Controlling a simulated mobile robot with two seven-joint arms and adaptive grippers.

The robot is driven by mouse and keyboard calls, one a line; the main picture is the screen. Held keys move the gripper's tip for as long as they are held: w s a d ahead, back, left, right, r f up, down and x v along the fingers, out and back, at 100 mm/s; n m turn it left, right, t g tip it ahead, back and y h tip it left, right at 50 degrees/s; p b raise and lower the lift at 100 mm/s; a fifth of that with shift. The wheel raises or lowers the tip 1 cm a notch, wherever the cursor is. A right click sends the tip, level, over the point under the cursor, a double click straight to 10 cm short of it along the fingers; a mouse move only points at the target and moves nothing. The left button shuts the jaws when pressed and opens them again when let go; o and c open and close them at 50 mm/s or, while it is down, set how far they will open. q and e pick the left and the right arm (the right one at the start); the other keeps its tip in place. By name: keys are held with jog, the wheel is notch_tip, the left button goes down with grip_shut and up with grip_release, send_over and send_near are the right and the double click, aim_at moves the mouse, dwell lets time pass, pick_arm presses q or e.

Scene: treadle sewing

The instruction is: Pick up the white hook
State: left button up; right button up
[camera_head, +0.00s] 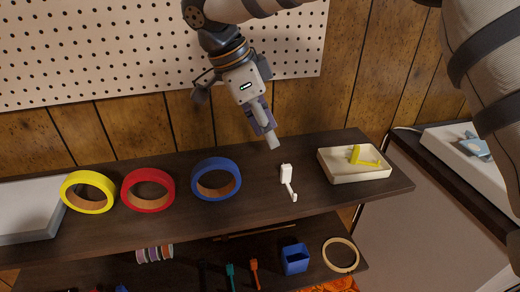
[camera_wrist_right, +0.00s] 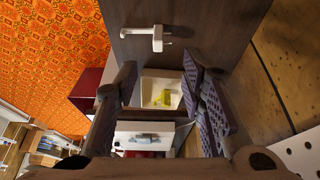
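The white hook (camera_head: 287,176) lies on the dark wooden shelf, its square base toward the back and its thin curved arm toward the front. It also shows near the top of the right wrist view (camera_wrist_right: 157,38), beyond the fingertips. My right gripper (camera_head: 266,128) hangs above the back of the shelf, behind and a little left of the hook, apart from it. In the right wrist view its two fingers (camera_wrist_right: 160,65) are spread with nothing held between them. My left gripper is not in view.
A cream tray (camera_head: 358,178) with a yellow hook (camera_head: 362,157) stands right of the white hook. Blue (camera_head: 216,180), red (camera_head: 148,190) and yellow (camera_head: 88,191) tape rolls stand to the left. A pegboard (camera_head: 120,45) hangs on the wall behind. The shelf around the hook is clear.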

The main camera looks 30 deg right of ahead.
send_over(286, 167)
jog(key=a, duration=0.2)
notch_tip(286, 167, down, 5)
jog(key=shift+r, duration=0.2)
jog(key=x, duration=0.6)
jog(key=shift+w+f, duration=0.3)
jog(key=shift+w, duration=0.05)
grip_shut()
